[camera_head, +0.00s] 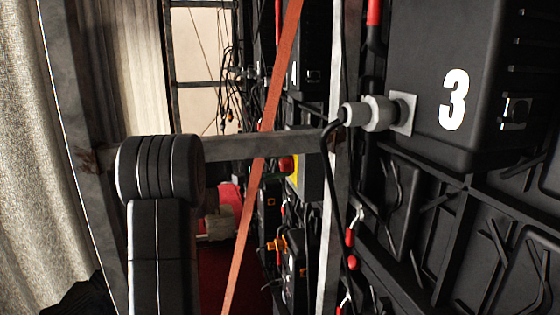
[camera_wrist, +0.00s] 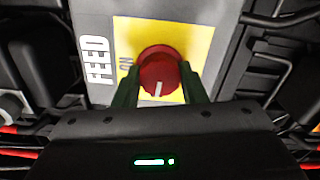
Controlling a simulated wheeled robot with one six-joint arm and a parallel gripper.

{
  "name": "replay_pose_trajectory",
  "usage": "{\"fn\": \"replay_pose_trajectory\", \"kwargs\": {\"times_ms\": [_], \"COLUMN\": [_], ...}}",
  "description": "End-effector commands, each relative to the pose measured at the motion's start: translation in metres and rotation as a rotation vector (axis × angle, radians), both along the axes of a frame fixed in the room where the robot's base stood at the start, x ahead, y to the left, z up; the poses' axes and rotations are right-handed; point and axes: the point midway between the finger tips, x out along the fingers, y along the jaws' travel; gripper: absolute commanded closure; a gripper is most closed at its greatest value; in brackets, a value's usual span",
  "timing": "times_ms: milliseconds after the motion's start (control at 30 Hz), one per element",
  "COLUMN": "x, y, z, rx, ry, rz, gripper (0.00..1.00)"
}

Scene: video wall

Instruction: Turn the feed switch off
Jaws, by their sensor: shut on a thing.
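The feed switch is a round red knob (camera_wrist: 159,69) with a white pointer line, on a yellow plate (camera_wrist: 194,37) in the wrist view. The line points down in the picture. A sideways "ON" shows on the plate left of the knob, and a sideways "FEED" label (camera_wrist: 96,60) is further left on the grey box. My gripper (camera_wrist: 161,82) has its two dark green fingers on either side of the knob, shut on it. Any other position mark is hidden. In the head view the red knob (camera_head: 287,165) is small and partly visible beyond the orange strap; my gripper is not clearly visible there.
An orange strap (camera_head: 265,140) runs diagonally across the head view. Grey metal frame bars (camera_head: 260,146) stand nearby. A black unit marked 3 (camera_head: 440,80) with a cable plug (camera_head: 370,113) is at the right. Loose cables hang around the switch box.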

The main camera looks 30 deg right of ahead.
Motion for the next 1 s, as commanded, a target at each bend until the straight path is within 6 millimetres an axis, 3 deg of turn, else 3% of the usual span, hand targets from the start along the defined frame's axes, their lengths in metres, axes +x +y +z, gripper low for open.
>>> {"fn": "replay_pose_trajectory", "kwargs": {"times_ms": [733,767,833,867,1000], "x": [0.0002,0.0002,0.0002,0.0002,0.0001], "y": [0.0001,0.0001,0.0001,0.0001,0.0002], "z": [-0.0014,-0.0014,-0.0013,-0.0012,-0.0007], "rx": [0.028,0.028,0.028,0.028,0.027], "ry": [0.084,0.084,0.084,0.084,0.083], "rz": [0.001,0.001,0.001,0.001,0.001], "gripper": [0.85,0.58,0.45,0.40,0.40]}}
